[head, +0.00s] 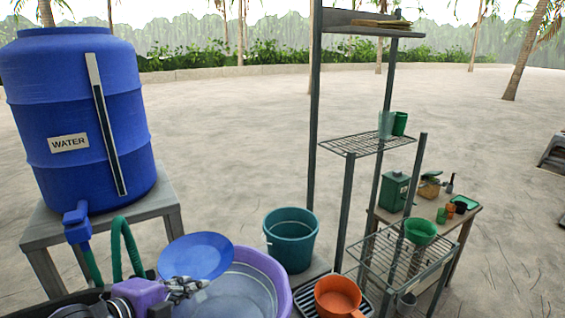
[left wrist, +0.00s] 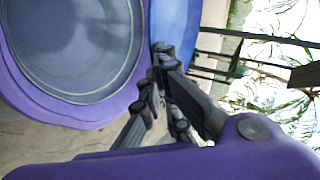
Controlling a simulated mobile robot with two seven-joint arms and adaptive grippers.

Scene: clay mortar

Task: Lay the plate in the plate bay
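A blue plate (head: 195,256) is held tilted above the rim of a purple basin, clear of the rack. My left gripper (head: 184,288), with a purple wrist, is shut on the plate's near edge. In the left wrist view, the fingertips (left wrist: 160,62) meet the edge of the blue plate (left wrist: 178,22). The plate bay cannot be made out for certain; a metal rack (head: 372,246) with wire shelves stands to the right. My right gripper is not in view.
The purple basin (head: 281,272) holds greyish water. A teal bucket (head: 291,240) and an orange pot (head: 337,297) stand between basin and rack. A green bowl (head: 420,231) is on the lower wire shelf. A blue water barrel (head: 75,110) stands at left.

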